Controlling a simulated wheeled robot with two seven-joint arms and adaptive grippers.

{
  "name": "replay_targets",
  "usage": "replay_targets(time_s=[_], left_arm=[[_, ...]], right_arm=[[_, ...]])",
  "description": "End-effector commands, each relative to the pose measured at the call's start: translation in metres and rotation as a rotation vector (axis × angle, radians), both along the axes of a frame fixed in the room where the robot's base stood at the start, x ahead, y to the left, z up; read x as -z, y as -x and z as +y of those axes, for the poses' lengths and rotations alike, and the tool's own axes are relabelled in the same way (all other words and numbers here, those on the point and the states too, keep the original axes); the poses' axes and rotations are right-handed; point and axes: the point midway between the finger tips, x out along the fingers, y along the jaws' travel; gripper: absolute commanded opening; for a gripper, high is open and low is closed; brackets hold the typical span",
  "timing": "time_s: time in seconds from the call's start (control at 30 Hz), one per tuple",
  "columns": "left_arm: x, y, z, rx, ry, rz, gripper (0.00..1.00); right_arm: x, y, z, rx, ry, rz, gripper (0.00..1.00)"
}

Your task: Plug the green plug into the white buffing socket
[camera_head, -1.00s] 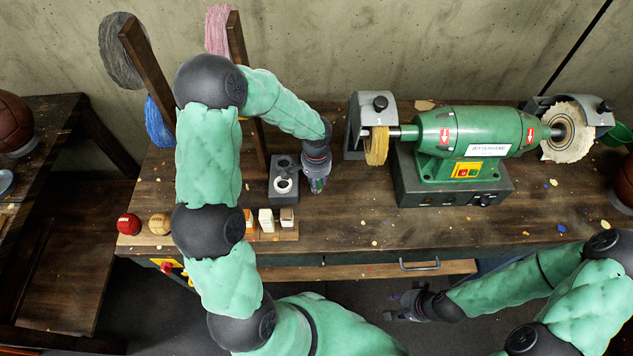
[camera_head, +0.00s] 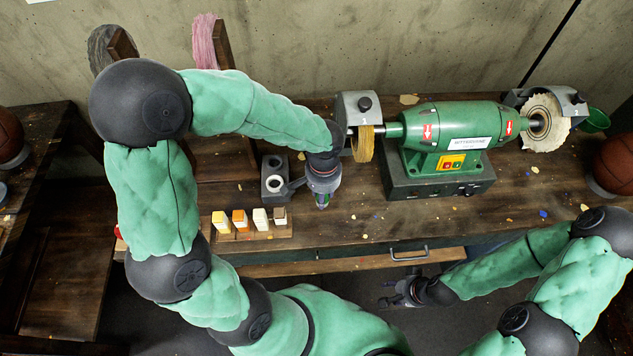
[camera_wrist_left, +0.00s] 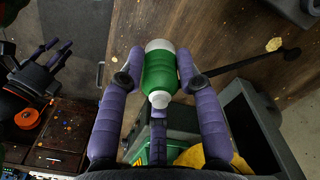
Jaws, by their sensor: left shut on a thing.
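My left gripper (camera_head: 322,203) is shut on a green plug with white ends. In the left wrist view the plug (camera_wrist_left: 161,75) sits between the purple fingers, held above the bench. In the head view only a little green shows at the fingertips. A grey block (camera_head: 266,192) with two round holes stands on the bench just left of this gripper. Its front hole has a white ring (camera_head: 273,184); the rear hole is dark. The plug is apart from the block. My right gripper (camera_head: 389,294) is open and empty in front of the bench.
A green buffing machine (camera_head: 455,125) stands right of my left gripper, with a yellow wheel (camera_head: 363,144) close to it and a pale wheel (camera_head: 545,122) at the far end. Several small wax bars (camera_head: 260,218) stand on a board in front of the block. The bench's front middle is clear.

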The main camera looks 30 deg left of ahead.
Motion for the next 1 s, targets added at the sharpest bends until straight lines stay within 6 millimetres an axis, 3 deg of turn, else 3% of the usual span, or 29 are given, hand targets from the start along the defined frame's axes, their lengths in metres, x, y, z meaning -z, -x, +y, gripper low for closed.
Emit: replay_targets(time_s=[0.13, 0.27, 0.5, 0.7, 0.83, 1.0], left_arm=[[-0.006, 0.004, -0.003, 0.0, 0.001, 0.0, 0.05], [-0.011, -0.003, 0.013, 0.001, 0.006, 0.002, 0.05], [-0.018, -0.024, 0.08, 0.026, 0.012, 0.001, 0.05], [-0.016, -0.028, 0.137, 0.053, 0.008, 0.001, 0.05], [-0.014, -0.026, 0.161, 0.065, 0.003, 0.0, 0.05], [-0.011, -0.025, 0.174, 0.076, 0.0, 0.0, 0.05]], right_arm=[[-0.005, 0.0, 0.0, 0.0, 0.0, 0.0, 0.4], [-0.017, 0.0, 0.0, 0.0, 0.0, 0.0, 0.4], [-0.054, 0.0, 0.0, 0.0, 0.0, 0.0, 0.4], [-0.077, 0.0, 0.0, 0.0, 0.0, 0.0, 0.4], [-0.086, 0.0, 0.0, 0.0, 0.0, 0.0, 0.4], [-0.088, 0.0, 0.0, 0.0, 0.0, 0.0, 0.4]])
